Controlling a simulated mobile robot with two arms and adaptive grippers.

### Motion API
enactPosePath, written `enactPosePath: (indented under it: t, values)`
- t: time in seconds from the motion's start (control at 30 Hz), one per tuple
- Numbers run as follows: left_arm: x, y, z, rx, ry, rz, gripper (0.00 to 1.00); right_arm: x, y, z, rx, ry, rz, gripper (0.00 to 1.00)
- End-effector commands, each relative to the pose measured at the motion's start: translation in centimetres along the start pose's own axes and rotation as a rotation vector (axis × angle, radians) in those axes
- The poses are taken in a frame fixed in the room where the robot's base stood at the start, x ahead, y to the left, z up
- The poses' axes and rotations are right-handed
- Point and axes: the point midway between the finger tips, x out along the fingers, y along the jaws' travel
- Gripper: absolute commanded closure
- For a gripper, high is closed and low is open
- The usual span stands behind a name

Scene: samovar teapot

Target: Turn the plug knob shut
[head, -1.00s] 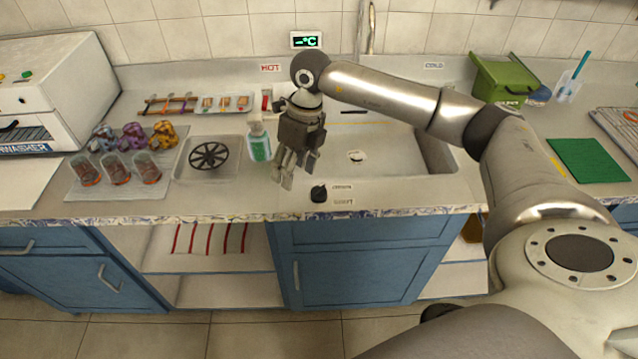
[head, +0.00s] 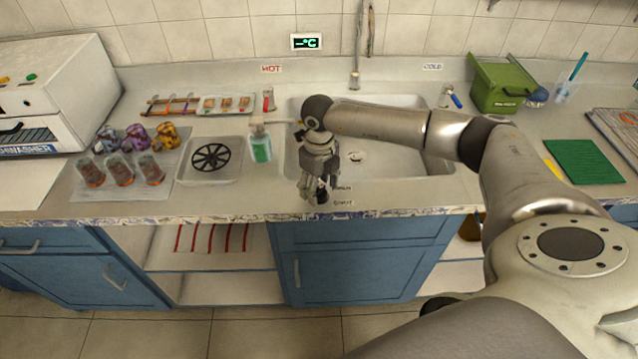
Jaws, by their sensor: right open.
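The black plug knob (head: 322,197) sits on the counter's front strip, just in front of the sink. Two small labels (head: 342,195) stand to its right, too small to read surely. My right gripper (head: 313,194) points down at the knob with its fingers open. The fingers partly cover the knob, and I cannot tell whether they touch it. The sink basin (head: 400,165) lies behind, with a round drain plug (head: 355,156) on its floor. My left gripper is not in view.
A green soap bottle (head: 260,146) stands left of the gripper, beside a drain rack (head: 210,158). The faucet (head: 356,75) is at the back. A green bin (head: 497,86) and a green mat (head: 583,161) lie to the right.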

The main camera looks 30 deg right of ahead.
Motion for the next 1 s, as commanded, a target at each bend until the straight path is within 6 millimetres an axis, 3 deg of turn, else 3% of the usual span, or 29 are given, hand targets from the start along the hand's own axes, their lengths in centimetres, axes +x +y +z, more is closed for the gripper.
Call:
enactPosePath:
  t: [0.27, 0.63, 1.0]
  values:
    - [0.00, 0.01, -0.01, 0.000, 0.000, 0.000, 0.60, 0.16, 0.02, -0.01, -0.001, 0.000, 0.000, 0.44]
    - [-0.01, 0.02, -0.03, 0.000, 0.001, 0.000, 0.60, 0.12, 0.03, 0.00, -0.001, 0.000, 0.000, 0.90]
    - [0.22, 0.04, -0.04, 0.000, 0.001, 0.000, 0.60, 0.19, 0.04, 0.01, 0.072, 0.000, 0.001, 0.90]
